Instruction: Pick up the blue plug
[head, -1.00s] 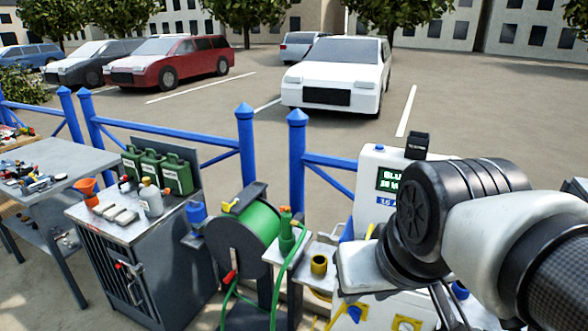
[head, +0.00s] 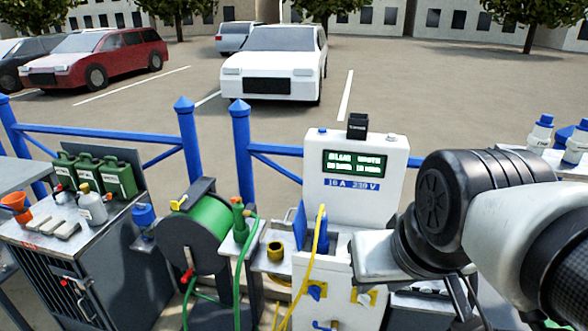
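A blue plug (head: 322,234) seems to stand upright in the pedestal's recess, beside a raised blue flap (head: 300,225). A yellow cable (head: 314,262) runs from its top down the pedestal's front. My arm reaches in from the right, with its wrist right of the plug. Dark slender parts of my gripper (head: 467,308) show below the wrist at the lower edge, well to the right of the plug and apart from it. The fingertips are cut off or hidden, so I cannot tell how far they are open.
The white pedestal (head: 354,191) has a green-lit display and lower blue and yellow sockets. A green hose reel (head: 208,226) and a grey cabinet (head: 75,240) stand to its left. A blue fence (head: 242,150) runs behind. White and blue bottles (head: 540,131) stand at right.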

